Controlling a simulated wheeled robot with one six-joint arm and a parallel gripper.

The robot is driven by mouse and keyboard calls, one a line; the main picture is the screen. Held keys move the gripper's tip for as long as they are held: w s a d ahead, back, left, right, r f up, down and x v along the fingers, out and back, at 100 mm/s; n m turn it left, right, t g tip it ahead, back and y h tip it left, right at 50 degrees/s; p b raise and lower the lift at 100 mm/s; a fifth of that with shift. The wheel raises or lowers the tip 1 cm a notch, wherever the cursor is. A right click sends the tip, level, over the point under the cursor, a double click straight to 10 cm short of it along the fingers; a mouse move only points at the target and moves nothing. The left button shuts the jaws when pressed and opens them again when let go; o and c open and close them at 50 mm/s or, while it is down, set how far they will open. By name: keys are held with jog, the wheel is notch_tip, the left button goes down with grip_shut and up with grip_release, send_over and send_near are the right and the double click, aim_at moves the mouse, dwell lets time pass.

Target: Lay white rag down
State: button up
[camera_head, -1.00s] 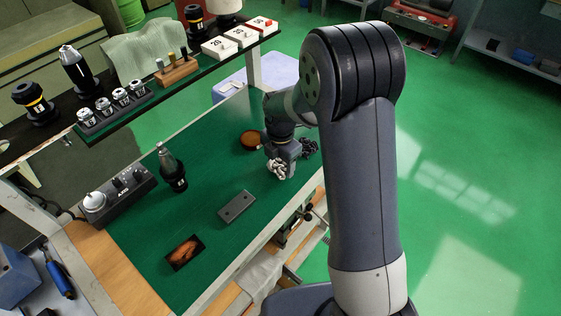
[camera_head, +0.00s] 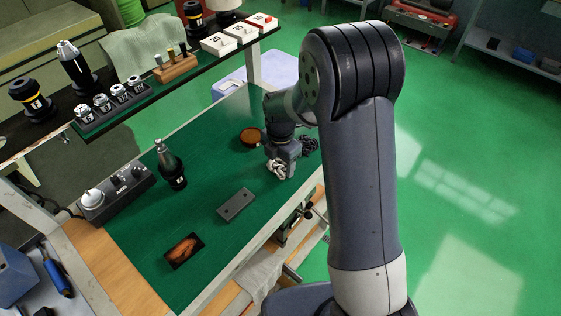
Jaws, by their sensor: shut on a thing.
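My gripper (camera_head: 279,172) is over the right part of the green mat (camera_head: 215,150), pointing down. It is shut on a small crumpled white thing, seemingly the white rag (camera_head: 276,167), bunched at its fingertips. The rag is low over the mat; I cannot tell whether it touches. My wrist hides part of it.
An amber round dish (camera_head: 250,137) is left of the gripper. A grey block (camera_head: 236,204), a dark picture tile (camera_head: 184,251) and a black tool holder (camera_head: 171,168) are on the mat. A dark coiled thing (camera_head: 309,145) is just right. The shelf (camera_head: 130,113) runs behind.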

jog(key=o, duration=1)
notch_tip(320, 180, up, 11)
jog(key=shift+f+b, duration=0.1)
jog(key=shift+b, duration=0.45)
jog(key=shift+f, duration=0.1)
notch_tip(320, 180, down, 11)
jog(key=shift+r+p, duration=0.15)
jog(key=shift+p, duration=0.5)
jog(key=shift+r, duration=0.3)
